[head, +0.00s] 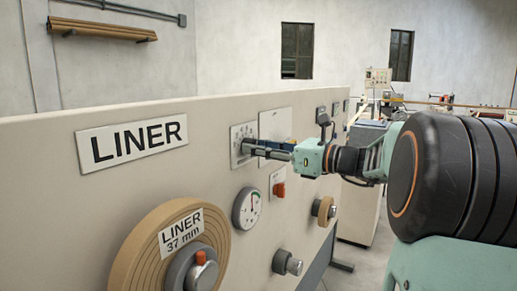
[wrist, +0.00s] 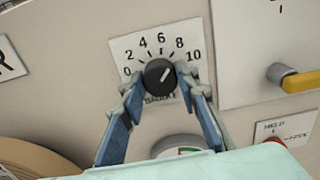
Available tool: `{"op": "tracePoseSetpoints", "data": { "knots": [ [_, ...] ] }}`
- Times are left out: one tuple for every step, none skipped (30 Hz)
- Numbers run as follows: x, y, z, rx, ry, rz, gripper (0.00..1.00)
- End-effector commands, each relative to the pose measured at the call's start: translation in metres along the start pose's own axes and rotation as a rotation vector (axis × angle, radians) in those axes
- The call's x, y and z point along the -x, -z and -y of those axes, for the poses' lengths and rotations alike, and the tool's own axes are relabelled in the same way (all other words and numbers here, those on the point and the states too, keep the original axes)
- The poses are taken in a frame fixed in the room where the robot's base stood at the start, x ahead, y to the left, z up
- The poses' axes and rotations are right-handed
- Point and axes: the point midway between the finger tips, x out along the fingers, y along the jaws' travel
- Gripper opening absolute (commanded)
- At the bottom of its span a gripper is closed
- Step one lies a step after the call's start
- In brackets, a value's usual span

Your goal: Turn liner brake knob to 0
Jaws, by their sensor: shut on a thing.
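The liner brake knob (wrist: 159,73) is round and black, on a white dial plate (wrist: 122,45) numbered 0 to 10. Its white pointer line slants to the upper right, roughly toward the 8 to 10 side. The 0 is at the lower left of the dial. My gripper (wrist: 160,81) has its blue fingers on either side of the knob and is shut on it. In the head view my gripper (head: 246,148) reaches the dial plate (head: 236,133) from the right, and the fingers hide the knob. The lettering under the knob is partly hidden.
The beige panel carries a LINER sign (head: 132,142), a pressure gauge (head: 247,208), a red switch (head: 280,189) and a large liner roll (head: 150,255). In the wrist view a yellow-handled switch (wrist: 300,80) sits right of the dial.

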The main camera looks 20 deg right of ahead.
Motion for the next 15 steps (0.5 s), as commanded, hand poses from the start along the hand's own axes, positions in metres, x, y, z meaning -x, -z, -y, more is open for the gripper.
{"op": "tracePoseSetpoints", "data": {
  "knots": [
    [-0.0001,0.0014,-0.0002,0.016,0.000,-0.001,0.05],
    [-0.0003,0.0016,-0.0004,0.029,0.000,-0.001,0.05],
    [-0.0005,0.0019,-0.0006,0.048,-0.001,-0.001,0.05],
    [-0.0005,0.0020,-0.0007,0.065,-0.001,-0.001,0.05],
    [-0.0003,0.0023,-0.0005,0.084,0.000,-0.001,0.05],
    [-0.0002,0.0025,-0.0004,0.111,0.000,-0.001,0.05],
    [-0.0004,0.0027,-0.0006,0.132,0.000,-0.001,0.05],
    [-0.0007,0.0028,-0.0009,0.157,-0.001,-0.001,0.05],
    [-0.0005,0.0031,-0.0008,0.189,-0.001,-0.001,0.05],
    [-0.0003,0.0034,-0.0006,0.215,0.000,-0.001,0.05],
    [-0.0004,0.0037,-0.0008,0.243,-0.001,-0.001,0.05],
    [-0.0007,0.0041,-0.0012,0.279,-0.002,0.000,0.05],
    [-0.0005,0.0043,-0.0010,0.307,-0.001,0.000,0.05],
    [-0.0003,0.0044,-0.0009,0.336,-0.001,0.000,0.05],
    [-0.0006,0.0044,-0.0012,0.375,-0.002,0.000,0.05]
  ]
}}
